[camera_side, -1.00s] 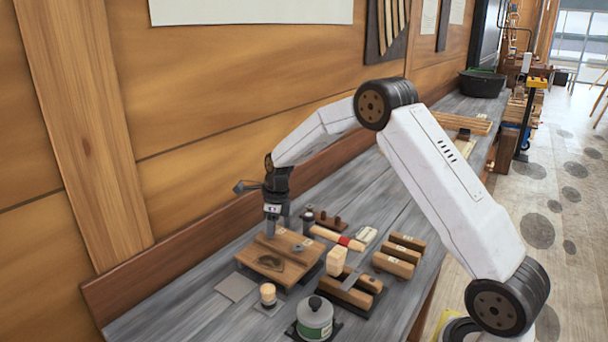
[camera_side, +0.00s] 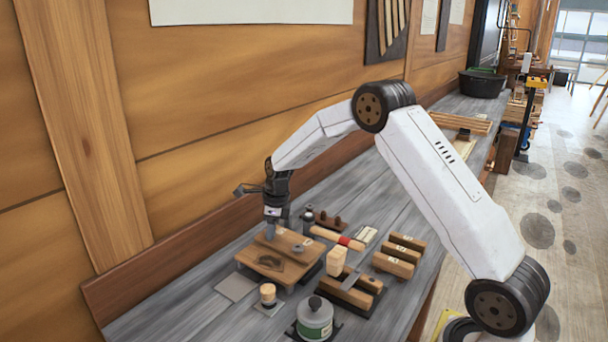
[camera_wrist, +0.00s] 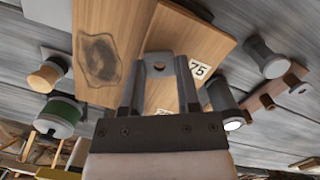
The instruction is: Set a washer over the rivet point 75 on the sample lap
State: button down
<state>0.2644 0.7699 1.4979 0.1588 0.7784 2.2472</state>
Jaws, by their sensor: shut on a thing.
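In the wrist view, the lap (camera_wrist: 95,20) lies below my gripper, with a white label "75" (camera_wrist: 198,70) just right of the fingers. In the side view, my gripper (camera_side: 270,232) is low over the far edge of the lap. The rivet point 75 cannot be made out; the fingers and washer may hide it.
A dark grey cylinder (camera_side: 308,218) and a small rack with dark pegs (camera_side: 331,222) stand behind the lap. A mallet (camera_side: 335,238) with a red band lies to the right.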

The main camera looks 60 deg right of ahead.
jog(key=shift+f, duration=0.4)
dwell(0.5)
jog(key=shift+c, duration=1.3)
grip_release()
jog(key=shift+r, duration=0.1)
jog(key=shift+r, duration=3.95)
